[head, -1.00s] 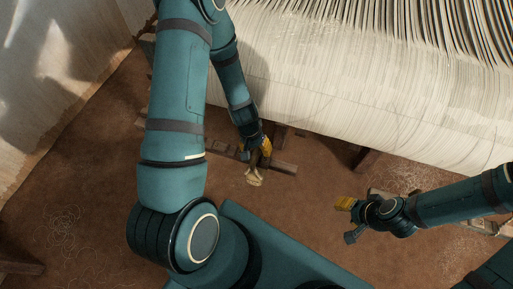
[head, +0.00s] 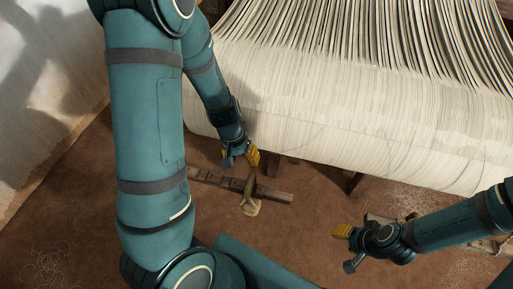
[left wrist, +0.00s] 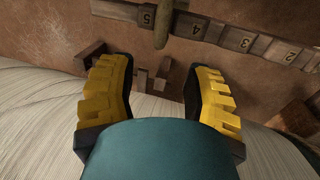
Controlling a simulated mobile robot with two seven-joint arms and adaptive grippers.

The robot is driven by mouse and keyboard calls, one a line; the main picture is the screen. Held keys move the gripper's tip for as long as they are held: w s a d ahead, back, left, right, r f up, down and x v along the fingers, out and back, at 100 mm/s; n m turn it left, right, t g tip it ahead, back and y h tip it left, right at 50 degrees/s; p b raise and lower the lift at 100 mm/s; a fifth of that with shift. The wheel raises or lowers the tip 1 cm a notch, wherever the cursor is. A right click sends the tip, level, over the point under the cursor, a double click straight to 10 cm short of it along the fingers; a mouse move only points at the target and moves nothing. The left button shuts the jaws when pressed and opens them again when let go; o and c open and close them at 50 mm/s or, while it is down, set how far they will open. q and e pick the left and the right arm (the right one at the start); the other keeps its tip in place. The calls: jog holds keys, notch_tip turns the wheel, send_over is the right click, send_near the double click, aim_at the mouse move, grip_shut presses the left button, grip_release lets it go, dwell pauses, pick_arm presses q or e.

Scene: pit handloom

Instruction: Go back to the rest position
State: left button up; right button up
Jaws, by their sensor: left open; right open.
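My left gripper (head: 240,156) is open and empty, just above the numbered wooden bar (head: 272,193). Its two yellow fingers stand wide apart in the left wrist view (left wrist: 160,100). A small tool with a pale, flared end (head: 251,208) lies across the bar, apart from the fingers. Its brown handle (left wrist: 163,22) shows in the left wrist view beyond the fingertips, beside the number 5. My right gripper (head: 346,249) is open and empty at the lower right, above the brown floor.
White warp threads (head: 340,115) of the loom spread across the upper right, close to my left forearm. Wooden posts (head: 360,184) stand below them. A pale wall (head: 45,90) is at the left. Brown floor (head: 310,225) lies between my arms.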

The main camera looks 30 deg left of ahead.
pick_arm(q)
jog(key=shift+r, duration=0.1)
jog(key=s+d+f+h, duration=0.1)
jog(key=d+f, duration=0.3)
jog(key=d, duration=0.4)
jog(key=s+d+f+m+t, duration=0.1)
jog(key=s+d+f, duration=0.2)
jog(key=d+f, duration=0.2)
jog(key=d, duration=0.3)
jog(key=shift+d+f+h, duration=0.25)
jog(key=shift+h, duration=0.15)
dwell(0.8)
